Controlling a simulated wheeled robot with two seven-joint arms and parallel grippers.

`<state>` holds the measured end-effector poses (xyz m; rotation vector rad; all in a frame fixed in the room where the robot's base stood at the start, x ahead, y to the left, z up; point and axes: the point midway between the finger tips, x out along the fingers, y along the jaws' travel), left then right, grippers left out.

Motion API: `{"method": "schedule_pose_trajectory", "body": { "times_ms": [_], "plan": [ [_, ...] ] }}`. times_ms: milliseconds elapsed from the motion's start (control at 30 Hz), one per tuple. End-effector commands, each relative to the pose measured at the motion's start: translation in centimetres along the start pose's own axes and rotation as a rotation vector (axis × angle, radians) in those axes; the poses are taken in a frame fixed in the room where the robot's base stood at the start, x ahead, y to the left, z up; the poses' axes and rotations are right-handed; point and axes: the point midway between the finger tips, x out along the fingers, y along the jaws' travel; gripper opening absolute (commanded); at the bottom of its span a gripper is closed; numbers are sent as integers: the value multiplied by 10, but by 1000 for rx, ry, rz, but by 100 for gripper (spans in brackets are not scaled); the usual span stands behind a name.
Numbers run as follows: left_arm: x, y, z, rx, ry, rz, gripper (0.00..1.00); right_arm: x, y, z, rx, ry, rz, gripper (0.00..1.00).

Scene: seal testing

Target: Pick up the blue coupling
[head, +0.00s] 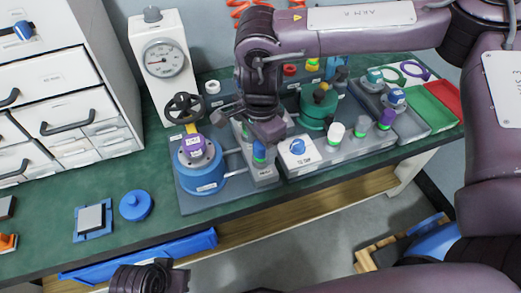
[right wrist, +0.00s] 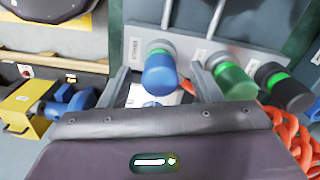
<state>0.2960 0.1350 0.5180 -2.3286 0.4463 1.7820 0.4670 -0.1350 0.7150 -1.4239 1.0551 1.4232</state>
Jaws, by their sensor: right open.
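The blue coupling (head: 259,152) has a blue body and a green ring, and sits at the front of a grey rack in the middle of the bench. My right gripper (head: 253,128) is above and beside it, partly hiding the rack behind. In the right wrist view the blue coupling (right wrist: 160,74) is between the two spread fingers of my right gripper (right wrist: 160,88). There is a gap on each side, so the gripper is open and empty. A dark part of my left arm shows at the bottom of the head view; its jaws are not visible.
In the right wrist view a green coupling (right wrist: 235,80) and a black coupling (right wrist: 284,87) stand close to the right finger. A blue round fixture with a purple top (head: 197,165) is left of the rack. A panel with a blue knob (head: 297,146) is to its right.

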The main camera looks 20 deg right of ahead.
Motion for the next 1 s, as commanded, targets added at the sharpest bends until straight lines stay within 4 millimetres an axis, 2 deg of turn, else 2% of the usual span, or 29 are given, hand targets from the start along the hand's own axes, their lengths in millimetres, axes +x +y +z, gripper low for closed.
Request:
{"method": "schedule_pose_trajectory", "body": {
  "times_ms": [33, 400, 767, 867, 1000],
  "plan": [
    [0, 0, 0, 0, 0, 0, 36, 0, 0, 0, 0, 0, 0, 54],
    [0, 0, 0, -1, 0, 0, 36, 0, 0, 0, 0, 0, 0, 7],
    [-2, 0, 0, -2, -5, 0, 36, -7, 0, 0, 0, -1, -1, 7],
    [-4, 0, 2, -4, -15, -1, 36, -17, 0, 0, 0, -1, -1, 7],
    [-7, -3, 6, -13, -47, -6, 36, -44, -1, 0, 1, -2, -4, 7]
  ]
}}
